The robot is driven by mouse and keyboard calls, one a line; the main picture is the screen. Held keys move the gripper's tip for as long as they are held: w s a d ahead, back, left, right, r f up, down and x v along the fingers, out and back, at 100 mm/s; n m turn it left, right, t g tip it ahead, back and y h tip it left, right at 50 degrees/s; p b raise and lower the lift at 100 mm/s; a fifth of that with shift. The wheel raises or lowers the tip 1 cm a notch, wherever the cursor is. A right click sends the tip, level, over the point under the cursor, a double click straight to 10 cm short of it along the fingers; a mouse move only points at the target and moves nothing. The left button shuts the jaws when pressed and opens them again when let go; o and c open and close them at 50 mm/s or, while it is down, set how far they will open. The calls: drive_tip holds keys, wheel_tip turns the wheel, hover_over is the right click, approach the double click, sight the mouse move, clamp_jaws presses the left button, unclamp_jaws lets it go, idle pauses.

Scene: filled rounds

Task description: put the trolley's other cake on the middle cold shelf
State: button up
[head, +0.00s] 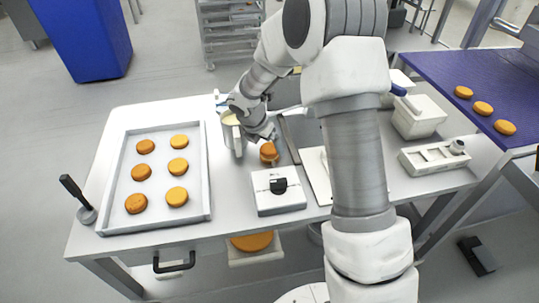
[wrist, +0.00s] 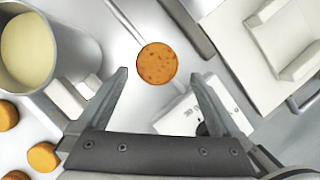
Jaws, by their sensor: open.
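My gripper (head: 264,134) is open above the white table (head: 240,225). In the wrist view its two fingers (wrist: 158,74) stand apart, with a speckled orange-brown round cake (wrist: 157,63) between and just beyond their tips. The same cake shows in the head view (head: 269,153), behind a white boxy device; the fingers do not grip it. A wheeled rack (head: 232,36) with several shelves stands at the back; I cannot tell whether it is the trolley, and I see no cake on it. I cannot make out a cold shelf.
A white tray (head: 206,205) of several cakes lies at left. A pitcher (head: 233,133) stands close left of my gripper. The white device (head: 278,192) is in front. A blue belt (head: 490,75) at right bears three cakes. A larger orange round (head: 252,242) sits below the table.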

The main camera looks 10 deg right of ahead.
sight(269, 148)
drive_tip(key=shift+w+b+x, duration=0.15)
drive_tip(key=shift+b+x, duration=0.1)
drive_tip(key=shift+x, duration=1.1)
drive_tip(key=shift+w+b+x, duration=0.1)
drive_tip(key=shift+b+x, duration=0.15)
drive_tip(key=shift+x, duration=1.1)
drive_tip(key=shift+a+r, duration=0.1)
drive_tip(key=shift+c, duration=0.3)
drive_tip(key=c, duration=0.7)
